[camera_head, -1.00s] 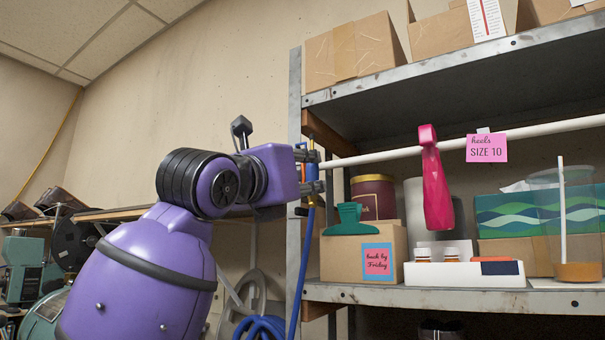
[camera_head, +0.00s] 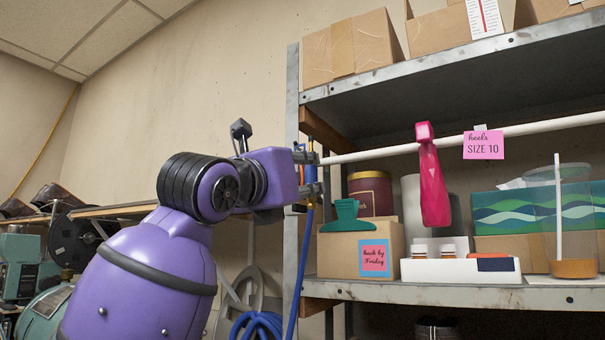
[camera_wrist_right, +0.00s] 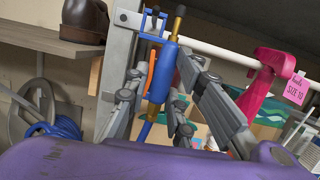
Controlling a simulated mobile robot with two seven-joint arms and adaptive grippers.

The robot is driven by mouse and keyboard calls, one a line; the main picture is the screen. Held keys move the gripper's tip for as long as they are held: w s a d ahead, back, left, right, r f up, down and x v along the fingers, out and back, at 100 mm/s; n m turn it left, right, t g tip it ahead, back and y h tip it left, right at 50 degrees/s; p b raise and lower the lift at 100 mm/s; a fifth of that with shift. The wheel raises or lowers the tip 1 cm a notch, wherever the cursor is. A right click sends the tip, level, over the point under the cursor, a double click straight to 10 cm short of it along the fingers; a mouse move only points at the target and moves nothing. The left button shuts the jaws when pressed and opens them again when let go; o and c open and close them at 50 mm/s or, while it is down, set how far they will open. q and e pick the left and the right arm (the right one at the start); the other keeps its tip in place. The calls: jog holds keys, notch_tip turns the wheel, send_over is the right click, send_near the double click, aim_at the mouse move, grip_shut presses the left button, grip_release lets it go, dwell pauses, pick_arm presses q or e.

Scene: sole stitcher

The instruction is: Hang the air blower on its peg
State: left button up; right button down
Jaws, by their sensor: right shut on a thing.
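The air blower is a slim blue tool with a brass nozzle and an orange lever. In the right wrist view the air blower (camera_wrist_right: 162,72) stands nearly upright, nozzle up, between the fingers of my right gripper (camera_wrist_right: 155,105), which is shut on it. In the head view my right gripper (camera_head: 310,174) is at the shelf's front left post (camera_head: 292,150), and only a little of the blower (camera_head: 311,168) shows. A blue hose (camera_head: 301,262) hangs below it. My left gripper is not in view.
A white rail (camera_head: 390,151) runs right from near the gripper, with a pink tool (camera_head: 433,185) hanging on it and a pink card (camera_head: 484,145). Below, the shelf (camera_head: 400,292) holds a cardboard box (camera_head: 340,255), a green clip (camera_head: 345,213) and a white tray (camera_head: 460,270).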

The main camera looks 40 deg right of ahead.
dwell(0.4)
jog(key=c, duration=1.1)
grip_release()
jog(key=shift+a, duration=0.1)
jog(key=shift+s+a, duration=0.45)
jog(key=shift+a, duration=1.15)
jog(key=shift+s+a, duration=0.5)
jog(key=shift+a, duration=1.05)
jog(key=shift+s+a, duration=0.45)
jog(key=shift+a, duration=1.15)
jog(key=shift+f, duration=0.1)
